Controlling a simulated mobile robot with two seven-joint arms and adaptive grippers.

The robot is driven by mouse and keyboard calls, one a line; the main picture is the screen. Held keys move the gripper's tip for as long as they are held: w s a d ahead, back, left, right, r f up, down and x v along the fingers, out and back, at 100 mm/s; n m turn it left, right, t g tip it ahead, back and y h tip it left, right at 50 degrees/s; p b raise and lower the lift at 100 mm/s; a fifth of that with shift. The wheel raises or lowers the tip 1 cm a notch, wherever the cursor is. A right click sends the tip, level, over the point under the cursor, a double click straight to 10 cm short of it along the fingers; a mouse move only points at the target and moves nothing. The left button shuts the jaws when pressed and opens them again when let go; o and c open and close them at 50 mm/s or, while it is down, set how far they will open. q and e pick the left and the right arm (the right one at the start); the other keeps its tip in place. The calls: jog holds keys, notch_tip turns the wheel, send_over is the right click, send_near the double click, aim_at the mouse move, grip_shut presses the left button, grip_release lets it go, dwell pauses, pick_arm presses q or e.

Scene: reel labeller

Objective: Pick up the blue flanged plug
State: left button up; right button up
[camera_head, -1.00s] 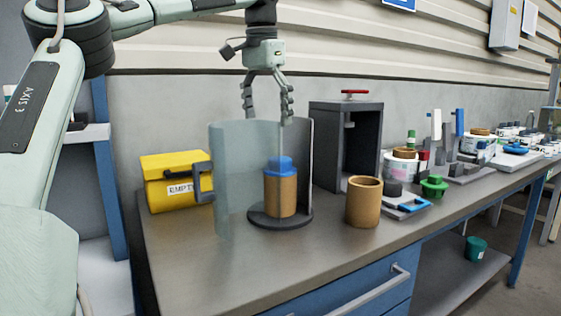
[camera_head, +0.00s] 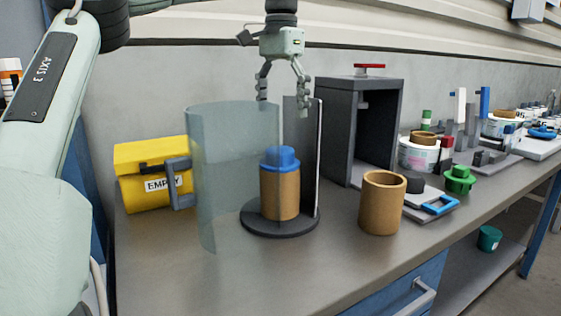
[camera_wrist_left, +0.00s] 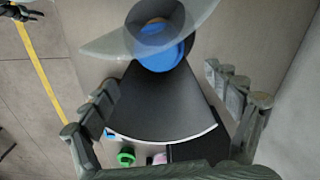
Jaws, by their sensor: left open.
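The blue flanged plug (camera_head: 280,158) sits in the top of a brown cardboard core (camera_head: 279,193), which stands upright on a round dark base (camera_head: 281,218). A curved clear guard (camera_head: 222,165) stands on its left and a dark upright panel (camera_head: 298,125) behind it. My left gripper (camera_head: 284,104) is open and empty, pointing down above the plug with a gap between. In the left wrist view the plug (camera_wrist_left: 158,52) shows beyond the fingers, near the top, partly seen through the clear guard (camera_wrist_left: 110,42).
A yellow box labelled EMPTY (camera_head: 155,175) stands on the left. To the right are a grey press frame with a red handle (camera_head: 333,130), an empty brown core (camera_head: 382,203) and a green flanged plug (camera_head: 459,179). The front bench top (camera_head: 200,280) is clear.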

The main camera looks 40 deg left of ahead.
aim_at(281, 148)
pick_arm(q)
notch_tip(281, 148, down, 11)
jog(key=shift+r, duration=0.2)
dwell(0.3)
jog(key=shift+c, duration=0.3)
jog(key=c, duration=0.9)
jog(key=shift+r, duration=0.15)
